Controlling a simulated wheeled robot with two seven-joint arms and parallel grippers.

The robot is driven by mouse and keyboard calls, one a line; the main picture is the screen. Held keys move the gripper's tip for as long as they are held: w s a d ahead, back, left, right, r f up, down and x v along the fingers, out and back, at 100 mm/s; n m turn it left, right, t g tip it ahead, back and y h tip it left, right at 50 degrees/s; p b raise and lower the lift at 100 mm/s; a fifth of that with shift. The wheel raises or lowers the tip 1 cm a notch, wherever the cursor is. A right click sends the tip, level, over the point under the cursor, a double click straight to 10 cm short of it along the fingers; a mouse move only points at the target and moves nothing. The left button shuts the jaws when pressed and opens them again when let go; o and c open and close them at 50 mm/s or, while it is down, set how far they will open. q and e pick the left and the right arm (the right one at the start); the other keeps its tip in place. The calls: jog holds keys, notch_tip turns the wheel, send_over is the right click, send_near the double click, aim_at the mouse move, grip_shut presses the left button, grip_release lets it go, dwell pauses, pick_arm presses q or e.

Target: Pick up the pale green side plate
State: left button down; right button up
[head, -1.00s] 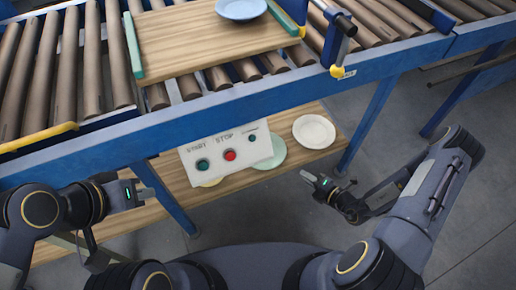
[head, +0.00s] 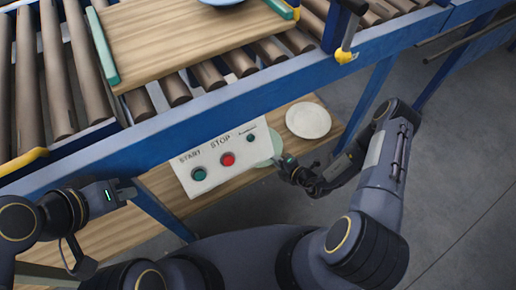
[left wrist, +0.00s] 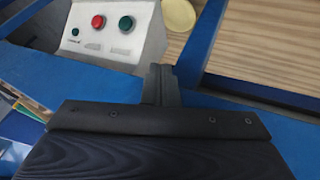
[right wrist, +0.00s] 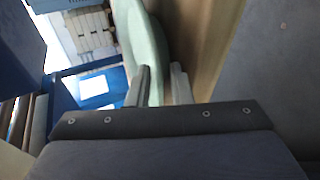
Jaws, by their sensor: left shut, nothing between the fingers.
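The pale green side plate (head: 266,150) lies on the wooden lower shelf, partly hidden behind the white control box. My right gripper (head: 284,164) is at the plate's near right edge. In the right wrist view the plate (right wrist: 147,40) looks tilted and large, and its edge runs between the two spread fingers (right wrist: 160,88). Contact with the fingers cannot be told. My left gripper (head: 126,188) is shut and empty, left of the control box and away from the plate. Its closed fingers also show in the left wrist view (left wrist: 161,84).
The control box (head: 225,160) with START and STOP buttons stands close to the plate. A cream plate (head: 308,120) lies to the right on the shelf (head: 180,190). The blue conveyor frame (head: 220,105) runs above; a table leg (head: 365,105) stands right.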

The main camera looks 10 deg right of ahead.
jog(key=shift+w+a+f, duration=0.15)
jog(key=shift+w, duration=0.15)
jog(key=shift+c, duration=0.5)
grip_shut()
